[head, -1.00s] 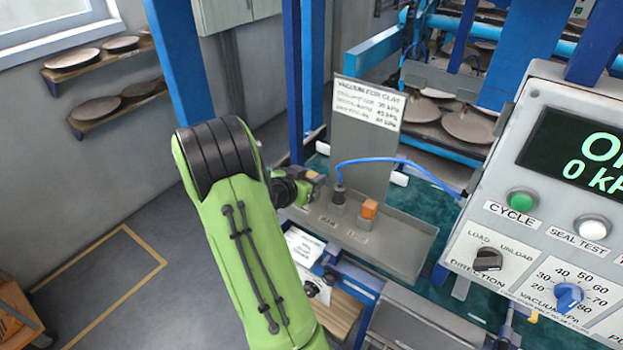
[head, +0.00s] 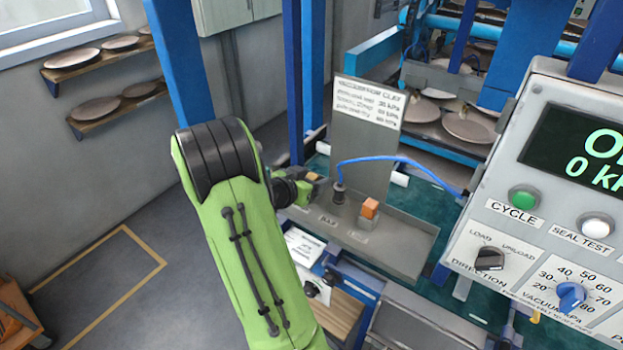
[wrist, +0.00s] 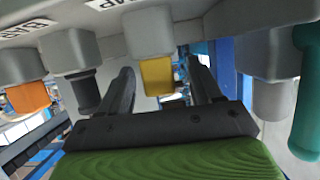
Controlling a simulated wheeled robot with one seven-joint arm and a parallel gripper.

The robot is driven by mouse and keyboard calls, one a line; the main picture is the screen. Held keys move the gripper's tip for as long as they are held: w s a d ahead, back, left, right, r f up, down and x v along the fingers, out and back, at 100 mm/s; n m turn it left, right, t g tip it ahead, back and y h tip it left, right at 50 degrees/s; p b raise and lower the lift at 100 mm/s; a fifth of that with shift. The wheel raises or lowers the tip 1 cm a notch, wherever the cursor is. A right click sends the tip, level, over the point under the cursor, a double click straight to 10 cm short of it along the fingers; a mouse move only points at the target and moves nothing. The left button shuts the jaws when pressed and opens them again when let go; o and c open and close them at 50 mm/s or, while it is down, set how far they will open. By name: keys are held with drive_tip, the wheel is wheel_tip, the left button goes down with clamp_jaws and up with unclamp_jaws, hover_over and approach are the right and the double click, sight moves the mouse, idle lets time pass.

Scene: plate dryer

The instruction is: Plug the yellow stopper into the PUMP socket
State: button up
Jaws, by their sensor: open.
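In the wrist view, the yellow stopper (wrist: 157,77) sits at a pale grey socket block, with the spread fingers of my gripper (wrist: 160,88) on either side of it. The fingers look open, with gaps beside the stopper. A partly cut-off label, perhaps PUMP, shows above it. In the head view, my gripper (head: 314,187) is at the left end of the grey tray, largely hidden by my arm. The yellow stopper cannot be made out clearly there.
A dark plug (head: 339,193) with a blue hose stands on the tray (head: 405,245), right of my gripper. An orange stopper (head: 370,208) stands further right. An upright sign panel (head: 365,145) rises behind. The control box (head: 560,200) is at the right.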

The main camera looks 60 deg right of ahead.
drive_tip(key=b+v, duration=0.1)
drive_tip(key=v, duration=1.5)
